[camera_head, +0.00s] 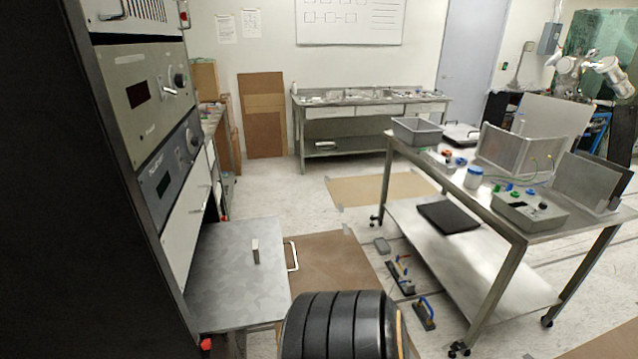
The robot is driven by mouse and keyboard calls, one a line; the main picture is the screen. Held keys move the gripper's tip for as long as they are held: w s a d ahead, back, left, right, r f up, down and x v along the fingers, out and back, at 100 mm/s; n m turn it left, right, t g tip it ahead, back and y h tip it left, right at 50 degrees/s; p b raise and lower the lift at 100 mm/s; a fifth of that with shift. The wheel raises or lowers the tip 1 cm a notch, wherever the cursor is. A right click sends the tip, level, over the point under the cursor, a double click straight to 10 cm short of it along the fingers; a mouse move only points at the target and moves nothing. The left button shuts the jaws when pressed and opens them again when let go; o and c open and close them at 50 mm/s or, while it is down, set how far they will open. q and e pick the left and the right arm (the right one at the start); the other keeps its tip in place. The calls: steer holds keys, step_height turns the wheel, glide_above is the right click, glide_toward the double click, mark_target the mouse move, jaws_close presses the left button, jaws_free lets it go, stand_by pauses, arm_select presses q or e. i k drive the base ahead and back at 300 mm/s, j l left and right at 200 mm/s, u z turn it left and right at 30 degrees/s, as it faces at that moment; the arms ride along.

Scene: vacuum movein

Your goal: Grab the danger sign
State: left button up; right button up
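I cannot make out a danger sign in the head view. A small pale upright block (255,251) stands on the grey metal panel (225,295) at lower left; no lettering shows on it, and I cannot tell what it is. Neither my left nor my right gripper is in view.
A tall equipment rack (140,60) fills the left side. A metal cart (505,232) with a grey bin (416,131) and devices stands at right. Hand tools (424,313) lie on the floor beside it. A black ribbed rounded object (335,325) is at bottom centre.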

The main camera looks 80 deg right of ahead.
mark_target(255, 245)
steer(key=z, duration=2)
steer(key=i+l+u, duration=0.2)
steer(key=k+j, duration=0.1)
